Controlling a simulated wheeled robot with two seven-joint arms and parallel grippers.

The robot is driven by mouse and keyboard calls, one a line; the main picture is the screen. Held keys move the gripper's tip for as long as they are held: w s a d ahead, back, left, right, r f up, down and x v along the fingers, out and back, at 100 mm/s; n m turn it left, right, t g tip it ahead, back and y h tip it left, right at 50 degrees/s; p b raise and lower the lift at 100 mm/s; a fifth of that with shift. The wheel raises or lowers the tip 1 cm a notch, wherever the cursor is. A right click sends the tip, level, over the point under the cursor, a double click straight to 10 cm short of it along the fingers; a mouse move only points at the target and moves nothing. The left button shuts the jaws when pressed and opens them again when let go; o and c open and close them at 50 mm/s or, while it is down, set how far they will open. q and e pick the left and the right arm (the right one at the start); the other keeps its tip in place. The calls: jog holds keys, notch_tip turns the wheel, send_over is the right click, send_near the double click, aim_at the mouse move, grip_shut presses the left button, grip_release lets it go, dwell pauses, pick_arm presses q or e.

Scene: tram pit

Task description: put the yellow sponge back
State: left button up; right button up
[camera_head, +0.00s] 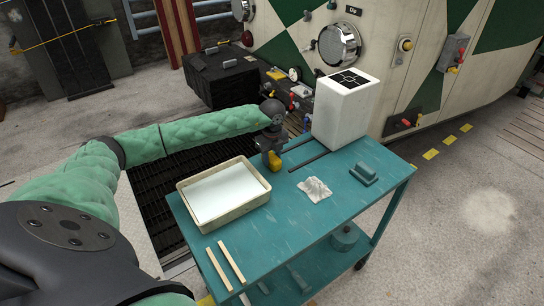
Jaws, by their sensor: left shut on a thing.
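The yellow sponge (274,164) is in my left gripper (271,158), whose dark fingers are shut on it and hide much of it. The gripper points down over the far edge of the teal cart top (290,218), between a beige tray (267,196) with a white inside and a tall white block (343,118). I cannot tell whether the sponge touches the cart top. My right gripper is not in view.
A dark floor grating is behind the cart, and a green and cream machine wall (400,80) stands beyond. The cart's front middle is clear.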

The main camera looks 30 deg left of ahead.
aim_at(273, 155)
pick_arm(q)
jog(key=shift+f, duration=0.15)
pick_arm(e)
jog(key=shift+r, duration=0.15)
pick_arm(q)
jog(key=o, duration=0.9)
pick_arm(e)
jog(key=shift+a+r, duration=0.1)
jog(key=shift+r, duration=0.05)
pick_arm(q)
jog(key=shift+r, duration=0.25)
jog(key=shift+r+b, duration=0.5)
jog(key=shift+r, duration=0.1)
jog(key=r+b, duration=0.2)
jog(key=r, duration=0.3)
jog(key=shift+w+b, duration=0.2)
jog(key=shift+b, duration=0.15)
jog(key=shift+r, duration=0.5)
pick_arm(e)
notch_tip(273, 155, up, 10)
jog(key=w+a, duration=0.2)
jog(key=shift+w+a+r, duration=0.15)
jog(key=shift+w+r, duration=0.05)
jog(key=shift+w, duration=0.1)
